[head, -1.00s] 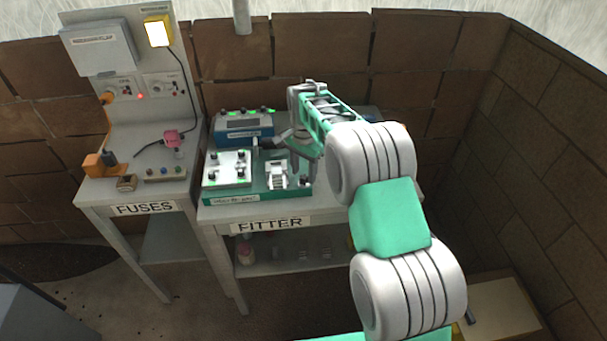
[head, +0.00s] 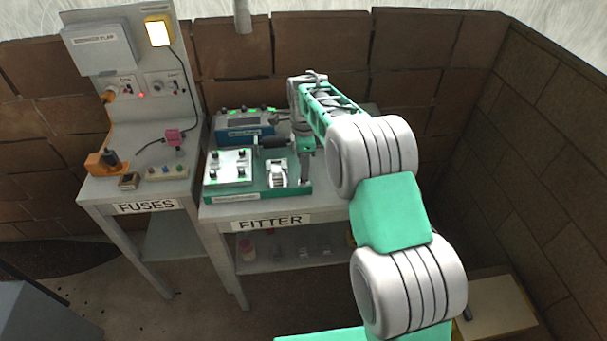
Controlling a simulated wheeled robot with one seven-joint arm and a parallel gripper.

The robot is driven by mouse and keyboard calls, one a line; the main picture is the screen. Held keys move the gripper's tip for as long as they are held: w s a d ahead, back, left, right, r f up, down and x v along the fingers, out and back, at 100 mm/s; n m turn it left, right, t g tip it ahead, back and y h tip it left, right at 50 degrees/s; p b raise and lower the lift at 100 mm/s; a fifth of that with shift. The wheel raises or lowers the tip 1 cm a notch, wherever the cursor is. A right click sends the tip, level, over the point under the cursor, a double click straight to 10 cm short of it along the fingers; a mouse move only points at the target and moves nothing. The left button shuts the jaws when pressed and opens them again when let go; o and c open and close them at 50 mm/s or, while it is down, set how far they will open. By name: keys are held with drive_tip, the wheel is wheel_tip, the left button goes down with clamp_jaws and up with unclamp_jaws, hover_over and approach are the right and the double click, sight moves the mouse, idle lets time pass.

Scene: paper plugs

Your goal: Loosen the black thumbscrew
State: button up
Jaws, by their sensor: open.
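The green fixture base (head: 240,196) lies on the bench marked FITTER. It carries a pale plate (head: 228,168) with several small black knobs, and a whitish clamp-like part (head: 277,173) to the right of the plate. My gripper (head: 305,183) points down at the right end of the base, just right of the clamp-like part. It is open, but its fingertips are small and dark here. I cannot pick out the black thumbscrew for certain; a small dark part seen earlier at this end of the base is now hidden behind my gripper. I cannot tell whether the fingers touch anything.
A blue box (head: 240,130) with green lights stands behind the base. A dark horizontal cylinder (head: 271,142) lies between it and my gripper. The FUSES bench (head: 100,190) with a panel stands on the left. A brick wall (head: 330,50) rises behind.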

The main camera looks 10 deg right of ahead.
drive_tip(key=m, duration=0.3)
drive_tip(key=shift+f+b, duration=1.15)
drive_tip(key=shift+f, duration=0.9)
drive_tip(key=shift+c, duration=0.6)
clamp_jaws()
